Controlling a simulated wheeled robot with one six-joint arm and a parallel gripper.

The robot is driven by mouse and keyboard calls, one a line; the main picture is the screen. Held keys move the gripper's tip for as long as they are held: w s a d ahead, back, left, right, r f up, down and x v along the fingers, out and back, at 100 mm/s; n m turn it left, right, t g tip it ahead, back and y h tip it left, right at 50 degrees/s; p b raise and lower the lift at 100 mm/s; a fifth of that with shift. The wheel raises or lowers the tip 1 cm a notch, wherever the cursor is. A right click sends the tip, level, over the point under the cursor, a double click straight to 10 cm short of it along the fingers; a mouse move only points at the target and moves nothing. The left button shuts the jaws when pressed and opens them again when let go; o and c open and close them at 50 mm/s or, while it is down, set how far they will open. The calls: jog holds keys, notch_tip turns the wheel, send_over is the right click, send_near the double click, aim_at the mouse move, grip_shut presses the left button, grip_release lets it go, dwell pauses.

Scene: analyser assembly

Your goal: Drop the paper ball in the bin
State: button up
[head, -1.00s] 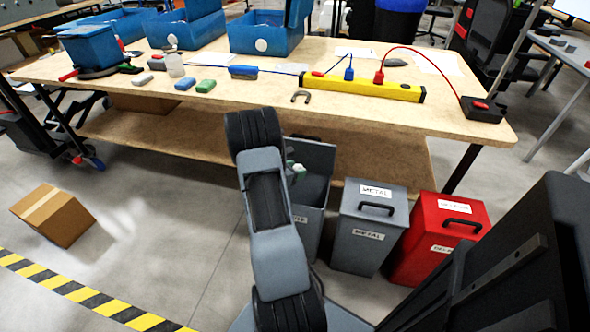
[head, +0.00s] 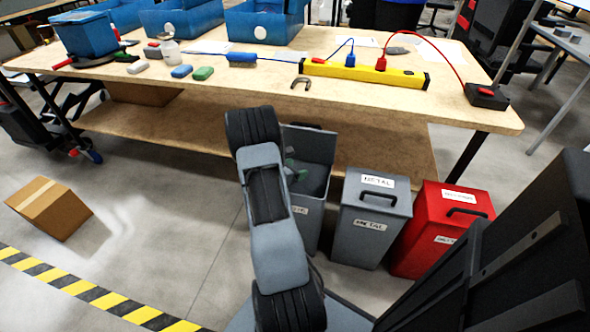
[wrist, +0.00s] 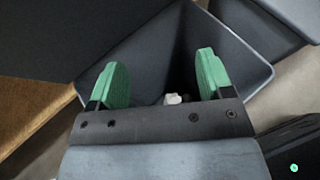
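The open grey bin (head: 308,222) stands in front of the workbench, its lid raised at the back. My gripper (head: 294,170) is over the bin's mouth, mostly hidden behind my arm in the head view. In the wrist view my gripper (wrist: 163,82) has its two green fingers wide apart, with the dark bin interior (wrist: 165,45) beyond them. The small white paper ball (wrist: 173,99) shows between the fingers, touching neither. It appears to lie down in the bin, and its lower part is hidden by the gripper body.
A closed grey metal bin (head: 368,215) and a closed red bin (head: 440,230) stand to the right. The workbench (head: 250,90) runs behind, with blue crates and a yellow power strip (head: 365,72). A cardboard box (head: 48,207) lies on the floor at left.

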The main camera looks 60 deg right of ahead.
jog(key=shift+o, duration=0.7)
jog(key=p+v, duration=0.3)
jog(key=v, duration=1)
jog(key=shift+a, duration=0.4)
jog(key=shift+w, duration=0.15)
jog(key=shift+r, duration=0.15)
jog(key=s+a+r+p, duration=0.1)
jog(key=a+r+p, duration=0.3)
jog(key=r+p, duration=0.3)
jog(key=shift+s+a+r, duration=0.25)
jog(key=shift+a+r, duration=0.15)
